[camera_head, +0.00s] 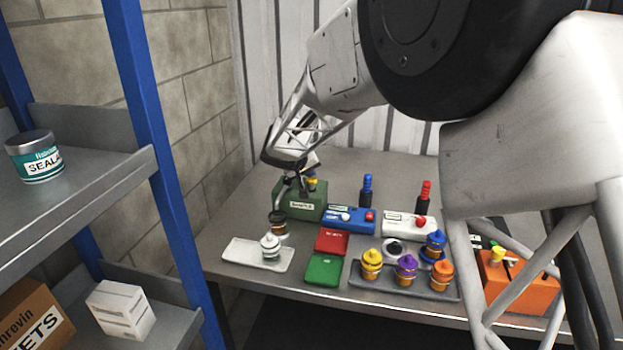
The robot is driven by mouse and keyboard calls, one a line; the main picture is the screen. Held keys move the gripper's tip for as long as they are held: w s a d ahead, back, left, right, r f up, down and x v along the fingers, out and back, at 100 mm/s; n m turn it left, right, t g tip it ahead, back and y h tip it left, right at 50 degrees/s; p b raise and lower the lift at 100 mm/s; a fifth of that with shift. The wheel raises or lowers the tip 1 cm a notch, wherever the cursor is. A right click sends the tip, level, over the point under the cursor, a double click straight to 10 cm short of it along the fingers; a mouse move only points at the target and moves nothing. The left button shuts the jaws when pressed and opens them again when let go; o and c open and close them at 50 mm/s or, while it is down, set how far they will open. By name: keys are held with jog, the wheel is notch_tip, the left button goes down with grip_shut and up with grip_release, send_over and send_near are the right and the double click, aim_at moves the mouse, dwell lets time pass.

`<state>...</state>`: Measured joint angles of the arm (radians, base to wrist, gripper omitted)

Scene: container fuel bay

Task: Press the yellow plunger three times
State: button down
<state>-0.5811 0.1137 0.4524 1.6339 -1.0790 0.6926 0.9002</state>
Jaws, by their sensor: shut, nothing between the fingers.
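Another small yellow part (311,184) shows at the top of the dark green labelled box (300,203) at the back left. I cannot tell from this view which of them is the plunger. My gripper (284,196) points down beside the left end of the green box, close to its yellow part and apart from the orange box. Its fingers are shut and hold nothing. I cannot tell whether they touch the green box.
A blue box (349,220), a white box (409,225) and red and green pads fill the table's middle. A dark tray (399,284) holds colored jars. A blue-posted shelf (150,150) stands left.

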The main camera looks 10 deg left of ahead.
aim_at(309, 179)
jog(key=shift+f, duration=1)
dwell(1.3)
jog(key=shift+r, duration=0.1)
dwell(0.4)
jog(key=shift+r, duration=1.65)
jog(key=shift+r, duration=0.1)
jog(key=shift+r, duration=2.45)
jog(key=shift+r, duration=0.1)
dwell(0.4)
jog(key=shift+r, duration=1.8)
